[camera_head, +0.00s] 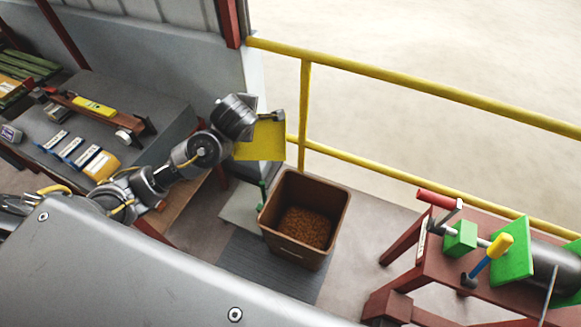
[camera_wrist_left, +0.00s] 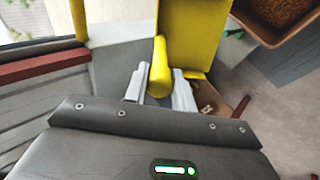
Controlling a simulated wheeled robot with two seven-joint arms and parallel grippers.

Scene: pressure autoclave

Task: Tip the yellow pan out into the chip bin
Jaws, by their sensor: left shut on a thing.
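The yellow pan (camera_head: 262,140) hangs in the air, held by my left gripper, behind and to the upper left of the chip bin in the head view. In the left wrist view, the gripper (camera_wrist_left: 159,88) is shut on the pan's yellow handle (camera_wrist_left: 159,66), with the pan (camera_wrist_left: 192,34) beyond it. The chip bin (camera_head: 288,246) is a brown open box with brown chips on its bottom; its corner also shows in the wrist view (camera_wrist_left: 284,62). I cannot tell whether the pan holds anything. My right gripper is out of view.
A yellow railing (camera_head: 400,87) runs behind the bin. A grey bench (camera_head: 140,93) with tools and small boxes stands at left. A red table (camera_head: 437,262) with a green-clamped device stands at right. Bare floor (camera_head: 352,230) lies between bin and red table.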

